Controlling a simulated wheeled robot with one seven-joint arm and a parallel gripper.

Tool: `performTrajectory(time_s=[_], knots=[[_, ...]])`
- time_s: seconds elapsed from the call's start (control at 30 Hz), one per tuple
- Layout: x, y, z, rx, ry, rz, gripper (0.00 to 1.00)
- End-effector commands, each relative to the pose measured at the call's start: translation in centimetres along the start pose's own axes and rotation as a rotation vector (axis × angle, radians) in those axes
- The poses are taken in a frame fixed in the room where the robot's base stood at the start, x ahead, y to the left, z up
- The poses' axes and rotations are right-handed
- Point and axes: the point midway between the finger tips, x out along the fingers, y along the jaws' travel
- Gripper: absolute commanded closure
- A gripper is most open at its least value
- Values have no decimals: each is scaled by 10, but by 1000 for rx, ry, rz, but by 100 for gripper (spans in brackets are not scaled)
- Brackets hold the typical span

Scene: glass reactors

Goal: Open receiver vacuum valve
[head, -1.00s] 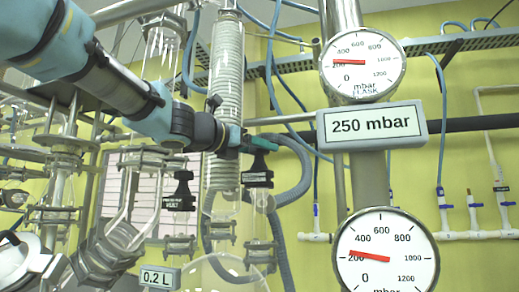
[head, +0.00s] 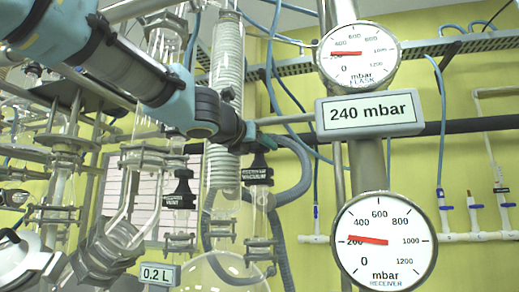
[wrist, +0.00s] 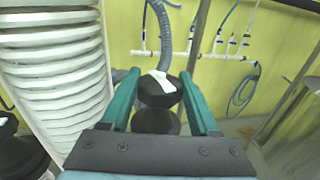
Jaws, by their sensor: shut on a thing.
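The black valve knob with a white mark (wrist: 160,90) sits between the teal fingers of my gripper (wrist: 160,78) in the wrist view, and the fingers are shut on it at the sides. In the head view my gripper (head: 262,143) reaches in from the upper left to the top of a black labelled valve (head: 257,175). The small label print is hard to read. My arm and fingers hide most of the knob there. The receiver gauge (head: 386,262) has its red needle near 200 mbar.
A second black valve (head: 180,195) with a vent label stands to the left. A flask gauge (head: 357,75) and a 240 mbar display (head: 368,116) are at the right. A ribbed white column (wrist: 55,80) is close left of my gripper. Glassware and a grey hose (head: 300,170) surround the valve.

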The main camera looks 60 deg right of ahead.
Motion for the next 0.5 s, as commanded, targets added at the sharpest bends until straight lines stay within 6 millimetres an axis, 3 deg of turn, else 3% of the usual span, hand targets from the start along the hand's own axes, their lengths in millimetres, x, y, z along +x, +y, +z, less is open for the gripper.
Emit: performTrajectory(time_s=[0.5], knots=[[0,0,-2,0,1,108,94]])
